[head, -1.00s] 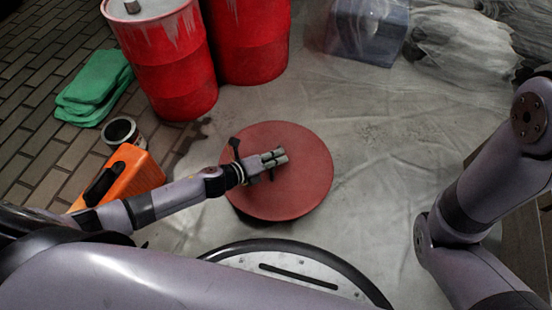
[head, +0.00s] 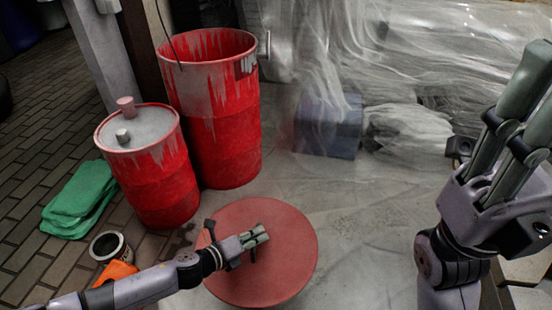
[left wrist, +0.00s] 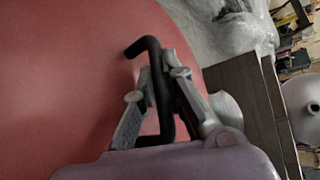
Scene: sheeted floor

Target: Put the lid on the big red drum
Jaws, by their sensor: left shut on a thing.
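The big red drum (head: 220,130) stands upright at the back left in the head view, its top open and paint-streaked. The lid (head: 285,275) is a round, flat red disc in front of it, apart from the drum. My left gripper (head: 254,239) is shut on the lid's dark bent handle, which shows between the fingers in the left wrist view (left wrist: 160,85). The lid (left wrist: 70,70) fills much of that view. I cannot tell whether it is clear of the floor. My right gripper (head: 530,100) is raised at the right, fingers apart and empty.
A smaller red drum (head: 155,175) with a closed grey top stands left of the big one. Green folded cloths (head: 80,200), an open can (head: 110,247) and an orange object (head: 117,271) lie at the left. A sheet-covered box (head: 330,125) is behind. Sheeted floor between is clear.

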